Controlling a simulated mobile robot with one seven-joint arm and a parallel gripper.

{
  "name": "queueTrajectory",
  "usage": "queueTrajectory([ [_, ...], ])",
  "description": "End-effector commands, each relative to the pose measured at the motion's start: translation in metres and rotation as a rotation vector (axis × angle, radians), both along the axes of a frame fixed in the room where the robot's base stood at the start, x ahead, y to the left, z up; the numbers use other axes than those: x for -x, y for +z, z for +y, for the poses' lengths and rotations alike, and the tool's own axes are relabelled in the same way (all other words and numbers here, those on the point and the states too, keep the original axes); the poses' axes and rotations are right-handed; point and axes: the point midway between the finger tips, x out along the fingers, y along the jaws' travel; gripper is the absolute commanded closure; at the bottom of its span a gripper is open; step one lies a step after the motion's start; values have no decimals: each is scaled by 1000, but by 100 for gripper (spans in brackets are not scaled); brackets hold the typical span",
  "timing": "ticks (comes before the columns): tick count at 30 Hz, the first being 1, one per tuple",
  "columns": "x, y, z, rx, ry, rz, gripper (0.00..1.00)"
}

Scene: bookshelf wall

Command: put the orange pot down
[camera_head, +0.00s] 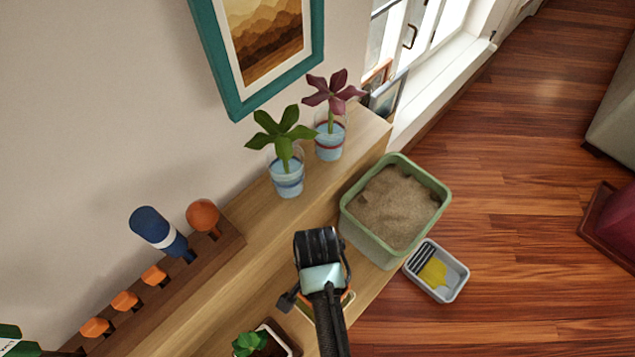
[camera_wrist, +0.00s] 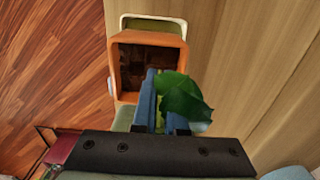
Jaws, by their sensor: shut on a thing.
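The orange pot (camera_wrist: 124,75) is square, with a dark inside, in the wrist view. In the head view my gripper (camera_head: 322,280) is over the front part of the wooden shelf top (camera_head: 252,262). It hides most of the pot there, and only thin orange bits show around it. I cannot tell whether the pot's base touches the wood.
A green box of sand (camera_head: 355,235) stands right of my gripper, with a grey tray (camera_head: 463,285) beyond it. Two potted plants, one green-leaved (camera_head: 288,185) and one purple-leaved (camera_head: 329,143), stand behind. A small plant (camera_head: 250,343) is at lower left. Bare wood lies between.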

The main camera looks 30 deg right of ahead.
Motion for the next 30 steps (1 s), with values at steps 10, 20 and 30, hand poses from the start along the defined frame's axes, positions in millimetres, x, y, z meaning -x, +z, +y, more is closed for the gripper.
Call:
queueTrajectory([
  [10,-1,-33,0,1,1,-1,100],
  [20,-1,-39,0,1,1,-4,100],
  [30,0,-43,0,1,1,-1,64],
])
